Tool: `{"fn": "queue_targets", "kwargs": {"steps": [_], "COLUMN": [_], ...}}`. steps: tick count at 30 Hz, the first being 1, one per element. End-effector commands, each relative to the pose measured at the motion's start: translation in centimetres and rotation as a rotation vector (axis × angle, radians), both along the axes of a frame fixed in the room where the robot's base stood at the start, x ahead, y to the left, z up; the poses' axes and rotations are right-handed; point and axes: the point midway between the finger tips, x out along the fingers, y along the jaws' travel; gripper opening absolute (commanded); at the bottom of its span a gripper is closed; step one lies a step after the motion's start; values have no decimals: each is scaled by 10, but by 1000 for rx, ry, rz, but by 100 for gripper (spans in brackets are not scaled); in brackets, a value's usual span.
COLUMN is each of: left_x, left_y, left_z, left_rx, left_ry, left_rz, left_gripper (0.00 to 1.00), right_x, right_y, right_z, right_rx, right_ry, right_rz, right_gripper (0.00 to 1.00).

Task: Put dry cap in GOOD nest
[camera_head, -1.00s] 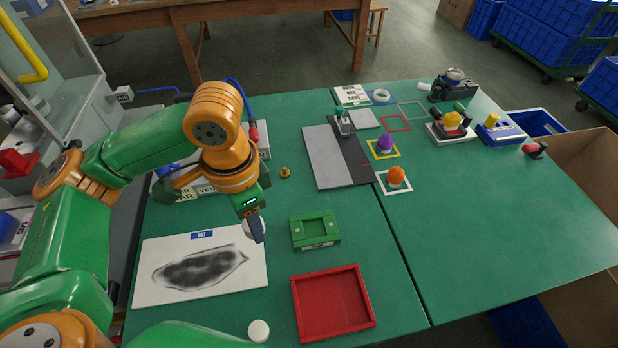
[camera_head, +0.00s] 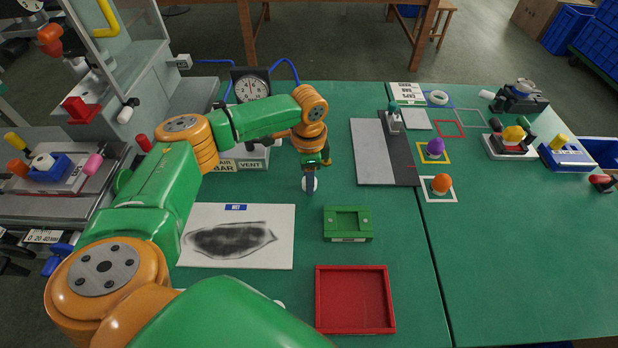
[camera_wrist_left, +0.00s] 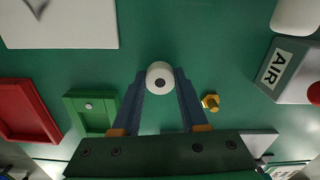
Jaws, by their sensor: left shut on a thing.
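A white round cap (camera_wrist_left: 160,78) with a dark centre is held between the two blue-grey fingers of my left gripper (camera_wrist_left: 161,88). In the head view the left gripper (camera_head: 310,178) points down at the table, and the cap (camera_head: 310,185) shows at its tips. The green nest (camera_head: 348,238), with a square recess and a front label too small to read, lies nearer and to the right of the gripper. It looks empty. The nest (camera_wrist_left: 90,106) shows left of the fingers in the wrist view. My right gripper is out of view.
The white sheet marked WET (camera_head: 283,252) lies left of the green nest. A red tray (camera_head: 322,300) is in front of the nest. A grey-black plate (camera_head: 375,160) stands to the right. A brass fitting (camera_wrist_left: 210,102) is close beside the fingers. The AIR box (camera_wrist_left: 284,72) is nearby.

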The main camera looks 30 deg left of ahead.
Motion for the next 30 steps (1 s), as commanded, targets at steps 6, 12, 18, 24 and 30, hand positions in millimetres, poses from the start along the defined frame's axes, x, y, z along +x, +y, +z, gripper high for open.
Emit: {"fn": "queue_targets", "kwargs": {"steps": [6, 12, 18, 24, 30], "left_x": [0, 0, 0, 0, 1], "left_y": [0, -1, -1, 0, -1], "left_z": [-3, -5, -5, -2, 47], "left_rx": [-2, -2, -2, -1, -4], "left_ry": [-1, 0, -1, -2, -7], "left_rz": [0, 0, 0, 1, -1], "left_gripper": [0, 53, 73, 73, 73], "right_x": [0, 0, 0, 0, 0], "right_y": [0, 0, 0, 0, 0], "right_z": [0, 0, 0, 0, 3], "right_rx": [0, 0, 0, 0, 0], "right_ry": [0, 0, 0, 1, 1], "right_rz": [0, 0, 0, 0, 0], "right_gripper": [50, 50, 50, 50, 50]}}
